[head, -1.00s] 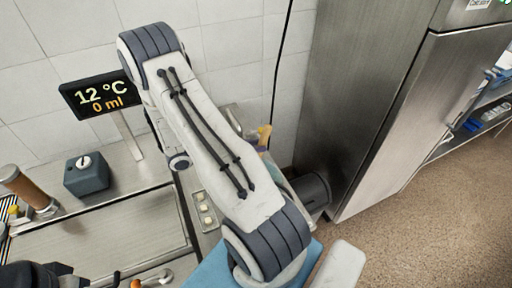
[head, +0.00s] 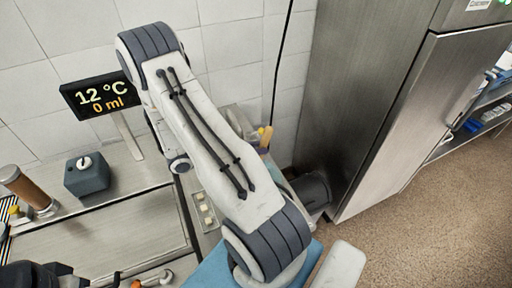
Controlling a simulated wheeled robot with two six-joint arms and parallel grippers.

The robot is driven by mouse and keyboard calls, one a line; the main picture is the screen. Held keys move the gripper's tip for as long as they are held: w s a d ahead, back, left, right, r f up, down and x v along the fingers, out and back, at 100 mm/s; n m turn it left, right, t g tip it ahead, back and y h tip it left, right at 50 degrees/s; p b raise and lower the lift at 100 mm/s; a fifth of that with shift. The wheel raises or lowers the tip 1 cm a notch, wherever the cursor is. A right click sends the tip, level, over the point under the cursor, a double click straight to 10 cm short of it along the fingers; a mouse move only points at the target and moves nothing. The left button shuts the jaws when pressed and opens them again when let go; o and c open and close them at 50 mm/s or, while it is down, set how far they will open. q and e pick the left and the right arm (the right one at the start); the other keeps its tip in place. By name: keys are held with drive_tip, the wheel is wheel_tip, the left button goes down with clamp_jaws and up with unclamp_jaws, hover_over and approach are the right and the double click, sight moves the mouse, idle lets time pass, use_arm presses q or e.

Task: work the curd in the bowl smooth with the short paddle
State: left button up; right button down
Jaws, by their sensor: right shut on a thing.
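A tan, stick-like piece (head: 266,137), which looks like the short paddle's handle, shows just right of my right upper arm, near the wall. My right gripper (head: 250,133) is mostly hidden behind that arm. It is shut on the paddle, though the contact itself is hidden. I cannot make out the bowl or the curd; my arm covers that part of the counter. My left gripper cannot be made out.
A display (head: 102,95) reads 12 °C and 0 ml. A dark box with a knob (head: 87,175) and a brown cylinder (head: 24,187) stand on the left. A small tray with pale pieces (head: 206,212) lies beside my arm. A steel fridge (head: 400,110) stands at right.

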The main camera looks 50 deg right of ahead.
drive_tip(key=shift+w+d+f, duration=0.15)
drive_tip(key=shift+w+d, duration=0.25)
drive_tip(key=shift+w, duration=0.3)
drive_tip(key=shift+s+a, duration=0.45)
drive_tip(key=shift+s, duration=0.35)
drive_tip(key=shift+w, duration=0.1)
drive_tip(key=shift+w+d, duration=0.45)
drive_tip(key=shift+w, duration=0.3)
drive_tip(key=shift+s+a, duration=0.1)
drive_tip(key=shift+s, duration=0.1)
